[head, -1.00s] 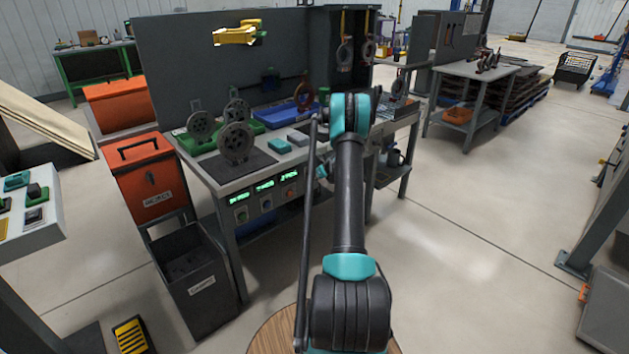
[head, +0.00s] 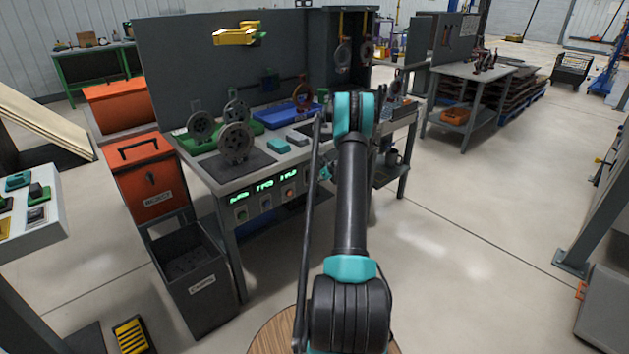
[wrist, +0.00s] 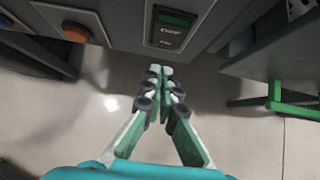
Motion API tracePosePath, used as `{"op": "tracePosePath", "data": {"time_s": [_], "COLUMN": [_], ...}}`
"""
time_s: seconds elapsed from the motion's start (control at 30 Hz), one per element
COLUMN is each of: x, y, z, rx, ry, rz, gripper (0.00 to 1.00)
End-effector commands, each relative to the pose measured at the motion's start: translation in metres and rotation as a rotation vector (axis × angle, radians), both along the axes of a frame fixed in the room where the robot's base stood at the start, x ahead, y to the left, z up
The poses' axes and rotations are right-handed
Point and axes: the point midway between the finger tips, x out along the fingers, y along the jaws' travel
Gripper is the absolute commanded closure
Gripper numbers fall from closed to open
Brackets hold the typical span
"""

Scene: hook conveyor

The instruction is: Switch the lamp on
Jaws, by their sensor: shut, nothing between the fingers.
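I cannot clearly pick out a lamp. In the wrist view, my gripper (wrist: 161,76) is shut and empty, with its fingertips together in front of the bench's front edge. A grey box with a dark green display and a pale label (wrist: 172,28) is on that front, just beyond the fingertips and apart from them in the picture. A round orange button (wrist: 75,32) is on the front to the left. In the head view, the front panel carries lit green displays (head: 265,186) with an orange-red button (head: 290,193) and green button (head: 241,214) below.
The workbench (head: 225,172) holds dark discs (head: 237,142) and a blue tray (head: 277,115). A yellow fixture (head: 235,36) is in front of the grey back board. An orange reject bin (head: 155,180) stands at the left.

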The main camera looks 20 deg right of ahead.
Motion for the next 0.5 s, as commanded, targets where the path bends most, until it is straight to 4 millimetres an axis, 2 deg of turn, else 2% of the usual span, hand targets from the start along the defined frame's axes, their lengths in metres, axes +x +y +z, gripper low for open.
{"op": "tracePosePath", "data": {"time_s": [0.3, 0.5], "x": [-0.054, -0.074], "y": [-0.022, -0.03], "z": [0.036, 0.051], "rx": [-0.001, -0.002], "ry": [0.003, 0.005], "rz": [-0.001, 0.0], "gripper": [1.0, 1.0]}}
